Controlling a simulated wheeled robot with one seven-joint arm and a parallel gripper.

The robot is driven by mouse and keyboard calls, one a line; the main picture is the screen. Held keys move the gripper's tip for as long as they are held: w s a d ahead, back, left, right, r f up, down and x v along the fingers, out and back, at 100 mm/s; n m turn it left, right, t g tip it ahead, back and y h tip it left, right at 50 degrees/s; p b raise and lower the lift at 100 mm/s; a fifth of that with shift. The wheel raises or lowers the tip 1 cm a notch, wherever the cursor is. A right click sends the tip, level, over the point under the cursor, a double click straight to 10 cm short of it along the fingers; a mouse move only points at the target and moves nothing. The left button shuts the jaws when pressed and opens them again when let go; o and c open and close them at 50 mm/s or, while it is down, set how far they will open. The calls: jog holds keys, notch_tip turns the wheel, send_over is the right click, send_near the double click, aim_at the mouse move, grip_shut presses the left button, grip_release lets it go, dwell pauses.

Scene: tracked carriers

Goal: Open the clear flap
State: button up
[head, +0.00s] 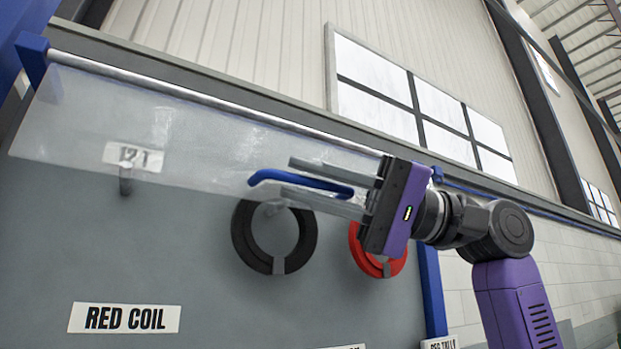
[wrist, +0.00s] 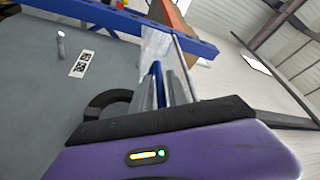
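The clear flap (head: 215,135) is a see-through sheet hanging from a silver rod along the top of a grey board. Its far part shows in the wrist view (wrist: 155,42). A blue handle (head: 285,177) is at its lower right part; it also shows in the wrist view (wrist: 157,72). My gripper (head: 287,177) reaches in from the right, its two grey fingers on either side of the handle. In the wrist view, the handle lies between the fingers (wrist: 165,85). Whether they press on it or leave a small gap is not clear.
A black coil (head: 243,243) and a red coil (head: 365,258) hang on the grey board (head: 200,270) below the flap. An empty peg (head: 125,182) shows behind the flap at left. A "RED COIL" label (head: 124,318) is at lower left. A blue post (head: 432,290) stands below my wrist.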

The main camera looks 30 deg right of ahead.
grip_shut()
dwell(1.4)
